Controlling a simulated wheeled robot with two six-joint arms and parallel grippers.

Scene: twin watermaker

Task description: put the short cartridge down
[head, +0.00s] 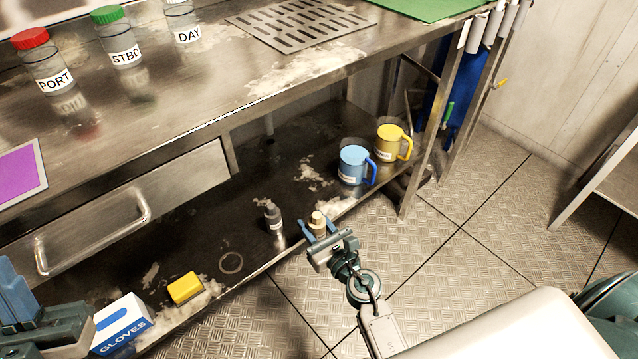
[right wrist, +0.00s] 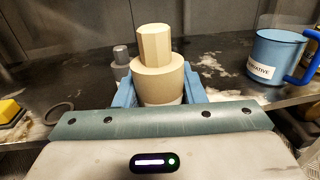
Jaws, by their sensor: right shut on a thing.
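A beige cartridge (head: 317,219) with a narrower faceted top is held upright between the blue fingers of my right gripper (head: 318,229), at the front edge of the lower shelf. In the right wrist view the cartridge (right wrist: 158,78) sits between the two fingers, which hide part of its lower sides. I cannot tell whether its base touches the shelf. A smaller grey piece (head: 273,215) stands on the shelf to its left.
The lower shelf (head: 205,255) has bare room left of the grey piece. A blue mug (head: 353,166) and a yellow mug (head: 390,142) stand to the right. A yellow block (head: 185,288) and a gloves box (head: 122,325) are at the left. The bench top (head: 215,85) overhangs the shelf.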

